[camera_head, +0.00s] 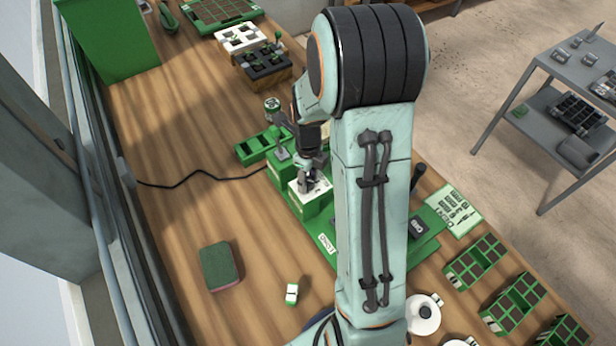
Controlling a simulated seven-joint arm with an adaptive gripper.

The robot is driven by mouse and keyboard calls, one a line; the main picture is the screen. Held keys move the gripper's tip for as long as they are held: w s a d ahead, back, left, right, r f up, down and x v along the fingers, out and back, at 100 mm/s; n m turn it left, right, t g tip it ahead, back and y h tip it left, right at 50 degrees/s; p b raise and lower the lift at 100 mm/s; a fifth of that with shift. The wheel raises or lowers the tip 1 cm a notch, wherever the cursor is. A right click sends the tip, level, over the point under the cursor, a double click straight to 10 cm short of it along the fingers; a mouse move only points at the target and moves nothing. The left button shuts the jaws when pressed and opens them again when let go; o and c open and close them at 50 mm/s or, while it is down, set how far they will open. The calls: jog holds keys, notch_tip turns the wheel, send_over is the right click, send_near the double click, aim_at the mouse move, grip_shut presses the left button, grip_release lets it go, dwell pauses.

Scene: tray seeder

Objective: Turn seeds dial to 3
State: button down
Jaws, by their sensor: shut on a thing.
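The tray seeder is a green machine (316,226) on the wooden bench, partly hidden behind my arm. A white dial plate (322,190) sits on top of one of its green blocks. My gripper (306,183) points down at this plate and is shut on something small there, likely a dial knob. The knob, its pointer and the numbers around it are too small or covered to read, so I cannot tell its setting. A green compartment box (250,151) is at the machine's far left end.
A green sponge-like block (219,267) and a small white-green item (291,293) lie on the bench at the front left. A black cable (205,173) runs left from the machine. Seedling trays (473,262) stand at the right.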

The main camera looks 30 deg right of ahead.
aim_at(308, 181)
dwell(0.4)
jog(key=c, duration=0.8)
grip_release()
jog(key=shift+r, duration=0.1)
notch_tip(308, 181, up, 12)
jog(key=shift+f, duration=0.1)
